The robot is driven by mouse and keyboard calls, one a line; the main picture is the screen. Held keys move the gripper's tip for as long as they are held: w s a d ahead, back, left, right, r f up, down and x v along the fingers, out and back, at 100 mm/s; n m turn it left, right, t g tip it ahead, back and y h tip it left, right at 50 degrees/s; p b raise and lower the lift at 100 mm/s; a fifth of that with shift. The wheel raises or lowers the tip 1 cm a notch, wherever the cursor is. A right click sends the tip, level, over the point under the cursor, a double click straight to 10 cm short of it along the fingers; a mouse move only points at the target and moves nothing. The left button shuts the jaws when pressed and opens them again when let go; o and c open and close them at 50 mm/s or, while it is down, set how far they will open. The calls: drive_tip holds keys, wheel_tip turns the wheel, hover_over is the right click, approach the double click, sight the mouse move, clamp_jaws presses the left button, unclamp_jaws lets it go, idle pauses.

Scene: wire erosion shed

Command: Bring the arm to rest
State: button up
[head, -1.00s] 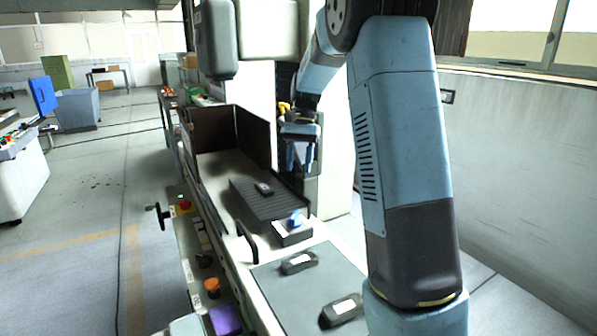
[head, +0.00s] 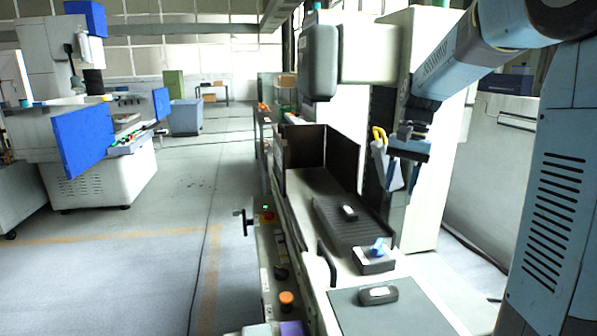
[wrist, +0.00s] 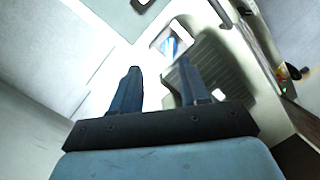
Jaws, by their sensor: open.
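My gripper (head: 404,180) hangs from my blue arm in the head view, fingers pointing down. It appears in front of the machine's column, above and behind the right edge of the black ribbed plate. In the wrist view my gripper (wrist: 157,72) shows two dark fingers spread apart, with nothing between them. A blue-and-white thing, blurred, shows beyond the fingertips. My upper arm fills the right side of the head view.
A black box (head: 372,264) with a blue part is nearer. Another black device (head: 378,295) lies on a grey mat (head: 350,318). Open floor (head: 160,260) lies left.

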drive_tip(key=s+a+r+n+t+h, duration=0.1)
drive_tip(key=s+n+t, duration=0.3)
drive_tip(key=s, duration=1.9)
drive_tip(key=t, duration=0.3)
drive_tip(key=shift+n+h, duration=0.4)
